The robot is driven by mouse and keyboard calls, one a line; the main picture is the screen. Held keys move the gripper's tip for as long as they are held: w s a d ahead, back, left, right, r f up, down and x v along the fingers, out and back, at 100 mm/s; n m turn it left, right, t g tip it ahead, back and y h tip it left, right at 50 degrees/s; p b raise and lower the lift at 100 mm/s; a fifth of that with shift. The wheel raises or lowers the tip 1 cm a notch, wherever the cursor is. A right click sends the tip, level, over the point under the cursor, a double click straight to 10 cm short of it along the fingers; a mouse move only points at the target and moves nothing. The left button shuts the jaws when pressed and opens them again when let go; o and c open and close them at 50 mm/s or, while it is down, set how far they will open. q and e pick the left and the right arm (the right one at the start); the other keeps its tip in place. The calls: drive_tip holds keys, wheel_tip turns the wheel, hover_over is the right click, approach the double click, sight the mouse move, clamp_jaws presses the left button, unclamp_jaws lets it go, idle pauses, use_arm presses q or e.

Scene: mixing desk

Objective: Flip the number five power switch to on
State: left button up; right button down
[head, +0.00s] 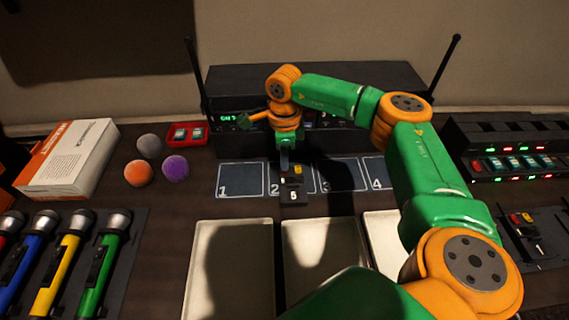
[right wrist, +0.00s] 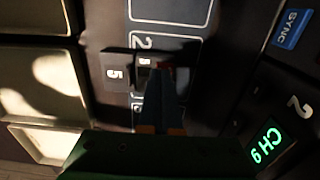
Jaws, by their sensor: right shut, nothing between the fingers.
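The number five unit is a small black pack (head: 293,196) with a white 5 on its front. It sits on the mat square marked 2 (head: 262,172), overlapping its right part. It also shows in the right wrist view (right wrist: 115,69), turned sideways. My right gripper (head: 284,168) points down at the top of this pack, its fingers shut with nothing between them. In the right wrist view the fingertips (right wrist: 163,78) reach over the pack's upper face and hide part of it. I cannot make out the switch position. My left gripper is not in view.
A black receiver (head: 235,138) with antennas and green displays stands behind the mat. Pale trays (head: 230,270) lie in front. Coloured microphones (head: 70,260) and balls (head: 139,173) are on the left. A charging rack (head: 520,145) stands on the right.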

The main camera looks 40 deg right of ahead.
drive_tip(key=shift+f+b, duration=0.55)
drive_tip(key=shift+f, duration=0.25)
drive_tip(key=shift+s+f, duration=0.1)
idle(0.3)
wheel_tip(320, 180, up, 7)
drive_tip(key=p, duration=0.6)
